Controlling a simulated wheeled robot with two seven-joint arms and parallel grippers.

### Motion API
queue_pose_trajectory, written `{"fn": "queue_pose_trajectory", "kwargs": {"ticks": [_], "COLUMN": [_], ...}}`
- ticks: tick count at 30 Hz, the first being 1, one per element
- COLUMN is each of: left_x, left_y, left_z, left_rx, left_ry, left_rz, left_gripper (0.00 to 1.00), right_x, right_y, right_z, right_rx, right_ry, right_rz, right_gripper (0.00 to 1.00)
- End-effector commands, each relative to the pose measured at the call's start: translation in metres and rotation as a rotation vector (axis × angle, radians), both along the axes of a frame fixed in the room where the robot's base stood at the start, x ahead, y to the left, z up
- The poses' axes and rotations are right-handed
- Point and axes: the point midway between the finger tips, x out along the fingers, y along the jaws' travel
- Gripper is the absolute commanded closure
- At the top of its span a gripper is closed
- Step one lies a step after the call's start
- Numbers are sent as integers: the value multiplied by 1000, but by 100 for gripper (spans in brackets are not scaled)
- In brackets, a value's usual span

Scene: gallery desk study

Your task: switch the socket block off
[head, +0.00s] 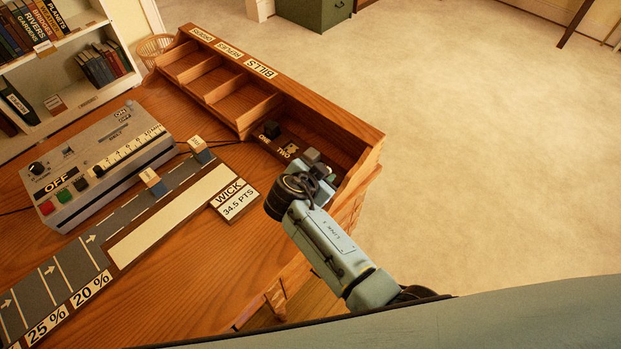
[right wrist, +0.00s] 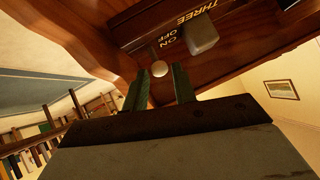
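The socket block (head: 286,149) is a dark strip in the compartment marked BILLS. Its labels ONE and TWO show in the head view, with a black plug (head: 271,129) near ONE. In the right wrist view the block (right wrist: 138,22) shows THREE, ON and OFF, with a grey plug (right wrist: 201,36) beside the lettering. A small pale round knob (right wrist: 160,69) lies by the ON/OFF marks. My right gripper (right wrist: 160,88) has its two fingers apart, with the knob just beyond the gap. Contact cannot be told. In the head view my wrist hides the block's near end. My left gripper is out of view.
The wooden rack (head: 239,60) has dividers and side walls close around the block. A grey control box (head: 100,164) reading OFF, a marked strip (head: 52,283) and a WICK sign (head: 235,199) stand on the desk. Open floor lies to the right.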

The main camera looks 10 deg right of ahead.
Motion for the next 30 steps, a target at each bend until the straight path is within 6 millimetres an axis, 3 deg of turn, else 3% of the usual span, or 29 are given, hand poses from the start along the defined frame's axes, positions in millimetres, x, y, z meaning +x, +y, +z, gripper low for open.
{"fn": "queue_pose_trajectory", "kwargs": {"ticks": [6,12,30], "left_x": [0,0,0], "left_y": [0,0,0], "left_z": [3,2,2], "left_rx": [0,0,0], "left_ry": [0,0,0], "left_rz": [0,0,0], "left_gripper": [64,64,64], "right_x": [-33,-54,-63], "right_y": [27,45,51], "right_z": [30,50,60], "right_rx": [7,3,0], "right_ry": [0,0,-1], "right_rz": [-1,2,1], "right_gripper": [73,73,73]}}
